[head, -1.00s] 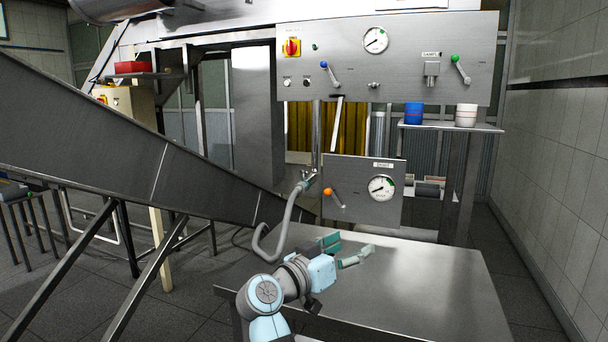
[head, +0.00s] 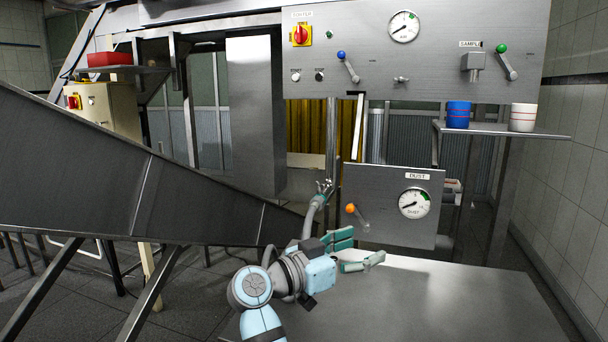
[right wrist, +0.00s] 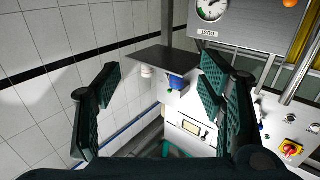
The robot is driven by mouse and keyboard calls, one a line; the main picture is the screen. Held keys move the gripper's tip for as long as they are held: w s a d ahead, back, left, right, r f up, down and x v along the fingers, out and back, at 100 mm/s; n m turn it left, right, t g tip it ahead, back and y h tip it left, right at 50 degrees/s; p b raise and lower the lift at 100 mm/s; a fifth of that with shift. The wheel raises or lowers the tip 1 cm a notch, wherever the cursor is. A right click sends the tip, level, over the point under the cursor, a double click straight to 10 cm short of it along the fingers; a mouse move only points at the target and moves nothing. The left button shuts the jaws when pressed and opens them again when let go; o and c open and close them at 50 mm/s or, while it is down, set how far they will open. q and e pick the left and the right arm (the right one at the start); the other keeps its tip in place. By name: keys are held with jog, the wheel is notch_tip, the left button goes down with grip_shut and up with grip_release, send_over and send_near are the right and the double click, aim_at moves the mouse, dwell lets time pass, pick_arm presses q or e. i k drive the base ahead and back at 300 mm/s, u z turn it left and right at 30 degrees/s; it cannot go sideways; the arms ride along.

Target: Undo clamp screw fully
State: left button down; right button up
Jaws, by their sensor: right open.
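A small metal clamp (head: 326,187), apparently with a wing-shaped screw, sits where the grey hose (head: 311,218) meets the vertical steel pipe (head: 331,140). The screw is too small to make out clearly. My right gripper (head: 368,244) is open and empty, below and to the right of the clamp, apart from it. In the right wrist view, its two green-padded fingers (right wrist: 160,75) stand wide apart with nothing between them. I cannot make out the clamp in that view. The lower hose is partly hidden behind my right gripper. My left gripper is not in view.
The DUST panel (head: 395,228), with a gauge and orange-knobbed lever (head: 353,212), stands right of the clamp. A steel table (head: 440,305) lies bare below. A sloping metal chute (head: 190,200) fills the left. A shelf (head: 545,132) holds a blue cup (head: 458,115) and a white cup (head: 522,118).

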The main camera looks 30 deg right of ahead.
aim_at(320, 187)
jog(key=i, duration=1.3)
jog(key=z, duration=0.2)
